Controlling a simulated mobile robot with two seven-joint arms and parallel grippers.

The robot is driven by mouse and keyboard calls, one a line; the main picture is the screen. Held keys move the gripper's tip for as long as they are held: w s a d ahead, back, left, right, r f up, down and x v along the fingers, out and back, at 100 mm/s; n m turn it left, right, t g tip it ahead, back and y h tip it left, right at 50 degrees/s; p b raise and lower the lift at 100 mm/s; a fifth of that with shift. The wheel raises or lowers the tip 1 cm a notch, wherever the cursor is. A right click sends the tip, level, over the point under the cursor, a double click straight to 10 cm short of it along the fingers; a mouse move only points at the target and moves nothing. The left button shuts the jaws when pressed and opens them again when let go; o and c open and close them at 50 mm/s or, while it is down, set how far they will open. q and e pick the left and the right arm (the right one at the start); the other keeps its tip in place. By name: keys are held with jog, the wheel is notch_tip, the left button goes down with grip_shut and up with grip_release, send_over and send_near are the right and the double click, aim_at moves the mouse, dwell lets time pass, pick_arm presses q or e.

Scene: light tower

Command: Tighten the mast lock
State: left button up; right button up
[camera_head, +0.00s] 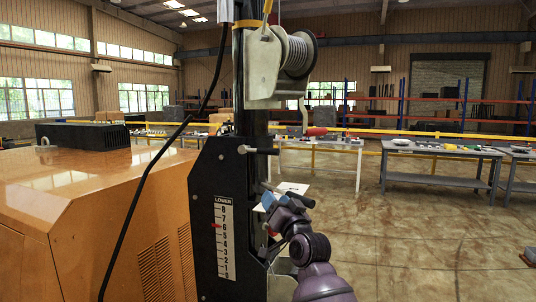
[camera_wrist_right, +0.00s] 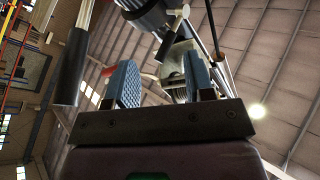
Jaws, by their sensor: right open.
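The black mast (camera_head: 252,110) rises from a black plate (camera_head: 205,190) with a numbered white scale and a red pointer. A bar-shaped handle (camera_head: 262,151), which looks like the mast lock, sticks out of the plate's upper part. My right gripper (camera_head: 268,200) is just below this handle, apart from it, with its blue fingertips pointing up. In the right wrist view its two blue ribbed fingers (camera_wrist_right: 160,82) stand apart with nothing gripped. A dark cylinder (camera_wrist_right: 72,65), likely the handle's end, shows left of the fingers there. My left gripper is not in view.
A winch with a cable drum (camera_head: 297,55) and a red-ended crank (camera_head: 316,131) hangs above the handle. An orange machine housing (camera_head: 80,200) fills the left. Grey worktables (camera_head: 440,150) stand behind on the right, with open floor in front.

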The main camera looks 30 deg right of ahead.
aim_at(268, 151)
notch_tip(268, 151, up, 8)
jog(key=w+d+m+t, duration=0.1)
jog(key=w+d+m, duration=0.1)
jog(key=d+m, duration=0.15)
jog(key=w+r+m, duration=0.1)
jog(key=w, duration=0.2)
jog(key=w+m+y+p, duration=0.1)
jog(key=w, duration=0.2)
jog(key=w+r+m+p, duration=0.1)
jog(key=w, duration=0.3)
jog(key=shift+d+r+m+y, duration=0.15)
jog(key=shift+r+m+y, duration=0.15)
jog(key=shift+r+m, duration=0.05)
grip_shut()
